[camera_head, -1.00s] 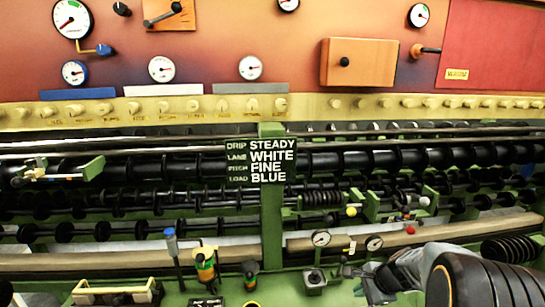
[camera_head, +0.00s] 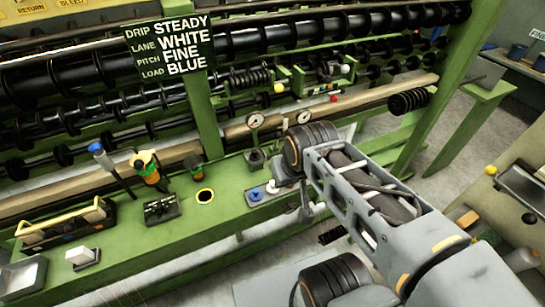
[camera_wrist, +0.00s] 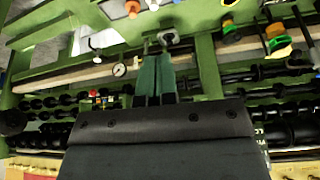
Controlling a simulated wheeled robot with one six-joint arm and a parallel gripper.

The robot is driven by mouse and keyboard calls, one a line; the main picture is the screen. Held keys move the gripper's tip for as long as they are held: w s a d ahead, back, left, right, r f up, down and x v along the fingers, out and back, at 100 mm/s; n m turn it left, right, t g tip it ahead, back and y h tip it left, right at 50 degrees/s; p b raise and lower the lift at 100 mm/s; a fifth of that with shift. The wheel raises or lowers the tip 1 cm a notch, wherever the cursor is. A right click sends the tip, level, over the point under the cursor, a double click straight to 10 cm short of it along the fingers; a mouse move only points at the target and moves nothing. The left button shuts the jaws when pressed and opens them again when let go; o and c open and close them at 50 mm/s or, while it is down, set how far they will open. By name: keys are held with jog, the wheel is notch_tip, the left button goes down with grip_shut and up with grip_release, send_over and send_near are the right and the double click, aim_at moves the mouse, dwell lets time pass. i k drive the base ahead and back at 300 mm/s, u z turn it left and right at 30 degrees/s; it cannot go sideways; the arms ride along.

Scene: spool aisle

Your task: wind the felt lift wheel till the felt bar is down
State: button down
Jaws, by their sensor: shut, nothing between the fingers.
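A long pale beam (camera_head: 375,97), possibly the felt bar, runs along the front of the green machine below the black rollers. It also shows in the wrist view (camera_wrist: 70,78). I cannot tell whether it is raised or down. I cannot pick out the felt lift wheel with certainty. My gripper (camera_wrist: 156,58) shows two dark green fingers side by side, shut and empty, pointing toward the machine's green front ledge.
A sign (camera_head: 170,47) stands on a green post.

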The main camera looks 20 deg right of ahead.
aim_at(290, 206)
jog(key=z, duration=1.8)
jog(key=k, duration=0.9)
jog(key=u, duration=1.25)
jog(key=i, duration=0.45)
jog(key=z, duration=0.05)
